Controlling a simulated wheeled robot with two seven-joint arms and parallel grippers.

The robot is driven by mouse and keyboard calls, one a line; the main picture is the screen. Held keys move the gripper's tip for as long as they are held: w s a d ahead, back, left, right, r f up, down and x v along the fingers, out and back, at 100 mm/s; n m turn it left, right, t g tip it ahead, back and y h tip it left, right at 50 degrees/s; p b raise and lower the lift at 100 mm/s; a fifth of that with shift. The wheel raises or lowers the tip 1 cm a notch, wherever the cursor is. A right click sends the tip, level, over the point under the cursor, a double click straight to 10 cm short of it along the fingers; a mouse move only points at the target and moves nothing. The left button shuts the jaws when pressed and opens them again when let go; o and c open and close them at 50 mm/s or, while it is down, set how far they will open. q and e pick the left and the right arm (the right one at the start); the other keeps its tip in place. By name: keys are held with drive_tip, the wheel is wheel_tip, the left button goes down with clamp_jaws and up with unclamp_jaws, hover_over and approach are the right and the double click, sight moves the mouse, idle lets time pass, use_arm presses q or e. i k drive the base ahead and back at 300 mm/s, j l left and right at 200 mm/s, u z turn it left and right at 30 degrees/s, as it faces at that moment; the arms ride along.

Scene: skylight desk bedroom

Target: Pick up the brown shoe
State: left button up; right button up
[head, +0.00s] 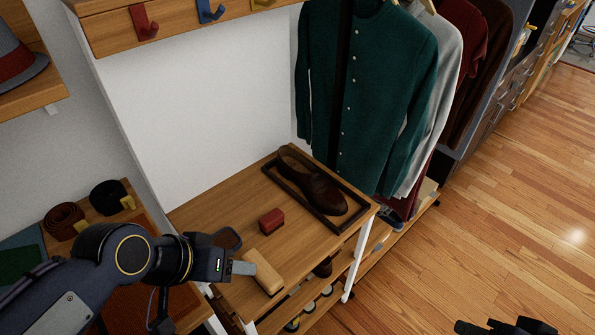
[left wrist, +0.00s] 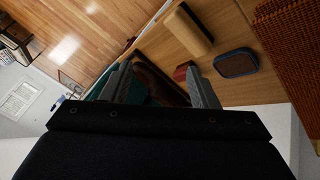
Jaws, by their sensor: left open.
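The brown shoe (head: 312,185) lies in a dark, shallow rimmed tray (head: 272,169) at the back right of the wooden bench top. My left gripper (head: 245,268) is over the bench's near left part, well short of the shoe, beside a tan wooden block. It is open and empty. In the left wrist view my fingers (left wrist: 162,90) stand apart, and the shoe (left wrist: 148,80) shows dark beyond them, partly hidden. My right gripper (head: 506,327) shows only in part at the bottom right edge; its jaws are unclear.
On the bench are a small red box (head: 271,221), the tan block (head: 263,272) and a dark oval item (head: 227,238). Hanging clothes (head: 375,90) stand close behind the tray. Rolled belts (head: 64,220) lie at the left. The floor at the right is clear.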

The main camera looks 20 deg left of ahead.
sight(328, 198)
drive_tip(key=u, duration=1.35)
drive_tip(key=l+u, duration=0.85)
drive_tip(key=i+j, duration=0.05)
